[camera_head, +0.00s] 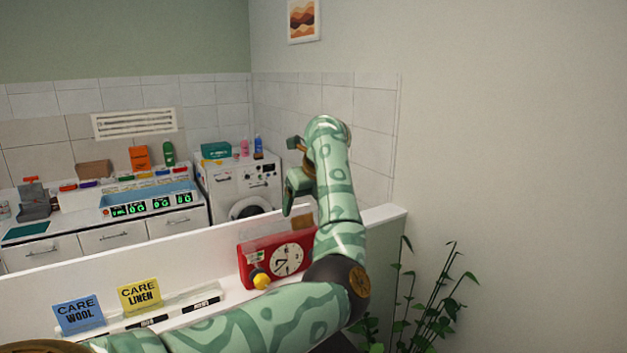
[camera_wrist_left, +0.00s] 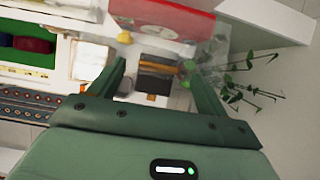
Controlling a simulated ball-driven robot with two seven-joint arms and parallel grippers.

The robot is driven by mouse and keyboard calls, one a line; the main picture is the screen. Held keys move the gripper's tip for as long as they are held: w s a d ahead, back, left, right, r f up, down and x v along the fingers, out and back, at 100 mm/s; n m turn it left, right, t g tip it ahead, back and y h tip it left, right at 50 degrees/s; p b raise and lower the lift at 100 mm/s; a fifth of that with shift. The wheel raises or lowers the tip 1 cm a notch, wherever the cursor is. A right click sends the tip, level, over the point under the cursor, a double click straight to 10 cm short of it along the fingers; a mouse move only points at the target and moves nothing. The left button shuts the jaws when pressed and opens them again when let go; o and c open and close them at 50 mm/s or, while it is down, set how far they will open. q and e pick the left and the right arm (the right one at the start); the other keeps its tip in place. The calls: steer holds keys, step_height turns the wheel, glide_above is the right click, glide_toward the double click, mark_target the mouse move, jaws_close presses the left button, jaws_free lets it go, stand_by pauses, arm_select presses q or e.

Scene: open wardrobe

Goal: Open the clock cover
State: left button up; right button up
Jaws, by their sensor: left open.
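A red clock (camera_head: 250,267) with a white dial (camera_head: 287,260) stands on the white ledge, partly hidden behind my left arm. A yellow knob (camera_head: 261,280) sits at its lower front. In the left wrist view the red clock (camera_wrist_left: 170,17) is at the top, with the yellow knob (camera_wrist_left: 124,37) below it. A faint clear panel shows near the clock's right end there; I cannot tell whether it is the cover. My left gripper (camera_head: 289,166) is open, raised above and behind the clock; its open fingers (camera_wrist_left: 155,66) also show in the wrist view, apart from the clock. My right gripper is not in view.
A blue card (camera_head: 78,313) and a yellow card (camera_head: 139,296) stand on the ledge (camera_head: 120,262) left of the clock. Behind the ledge are a washing machine (camera_head: 240,186) and a counter with displays. A plant (camera_head: 432,310) stands at right.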

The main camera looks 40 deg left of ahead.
arm_select(q)
steer(key=b+v, duration=0.1)
steer(key=v, duration=1)
steer(key=shift+r, duration=0.25)
